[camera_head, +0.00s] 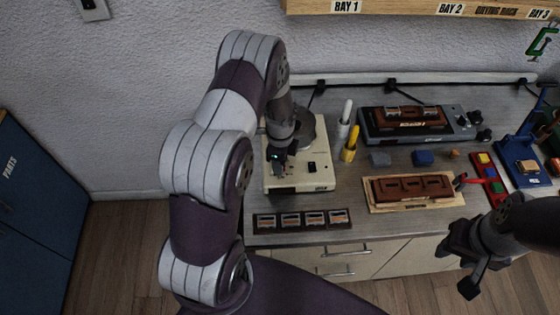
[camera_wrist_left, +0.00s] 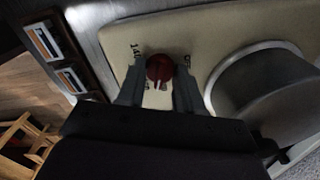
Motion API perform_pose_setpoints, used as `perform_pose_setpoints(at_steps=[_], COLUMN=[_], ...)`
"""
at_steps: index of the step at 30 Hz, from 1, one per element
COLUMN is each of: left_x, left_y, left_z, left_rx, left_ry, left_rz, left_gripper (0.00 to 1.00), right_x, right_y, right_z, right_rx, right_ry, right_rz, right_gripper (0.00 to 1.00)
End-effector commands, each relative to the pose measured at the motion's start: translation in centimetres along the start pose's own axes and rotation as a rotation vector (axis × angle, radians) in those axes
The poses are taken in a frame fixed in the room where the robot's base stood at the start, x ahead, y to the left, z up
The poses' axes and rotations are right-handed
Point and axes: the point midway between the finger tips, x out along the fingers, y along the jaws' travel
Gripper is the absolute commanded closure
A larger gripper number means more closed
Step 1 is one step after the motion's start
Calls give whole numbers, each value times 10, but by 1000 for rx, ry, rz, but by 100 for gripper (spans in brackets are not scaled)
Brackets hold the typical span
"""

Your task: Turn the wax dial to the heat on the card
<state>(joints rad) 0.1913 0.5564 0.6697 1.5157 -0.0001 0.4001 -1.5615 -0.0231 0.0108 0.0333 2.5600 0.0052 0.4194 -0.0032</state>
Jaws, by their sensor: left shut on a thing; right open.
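The wax heater is a cream box (camera_head: 318,172) on the bench in the head view, with a grey round pot (camera_head: 313,132) on it. My left gripper (camera_head: 279,160) reaches down to its left front part and hides the dial there. In the left wrist view the dial is a dark red knob (camera_wrist_left: 160,67) on the cream panel (camera_wrist_left: 206,25), between the fingers of my left gripper (camera_wrist_left: 159,82), which is shut on it. A printed 140 shows left of the knob; another marking at right is unclear. My right gripper (camera_head: 460,266) is open and empty before the bench. I cannot make out a heat card.
A dark rack (camera_head: 303,229) with several small framed pieces lies before the heater. White and yellow bottles (camera_head: 350,150) stand close to its right. A brown block on a wooden board (camera_head: 412,206) and a grey machine (camera_head: 375,124) are further right. The grey pot (camera_wrist_left: 262,95) is beside my left fingers.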

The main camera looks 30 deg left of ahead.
Motion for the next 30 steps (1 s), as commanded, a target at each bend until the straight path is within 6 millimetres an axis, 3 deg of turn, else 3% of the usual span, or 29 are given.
perform_pose_setpoints(at_steps=[15, 30], left_x=[-1, -1], left_y=[-2, -2], left_z=[0, 0], left_rx=[353, 437], left_ry=[-1, -1], left_rz=[-5, -4], left_gripper=[95, 95], right_x=[6, 8], right_y=[0, 0], right_z=[1, 1], right_rx=[0, 0], right_ry=[0, 0], right_rz=[0, 0], right_gripper=[57, 57])
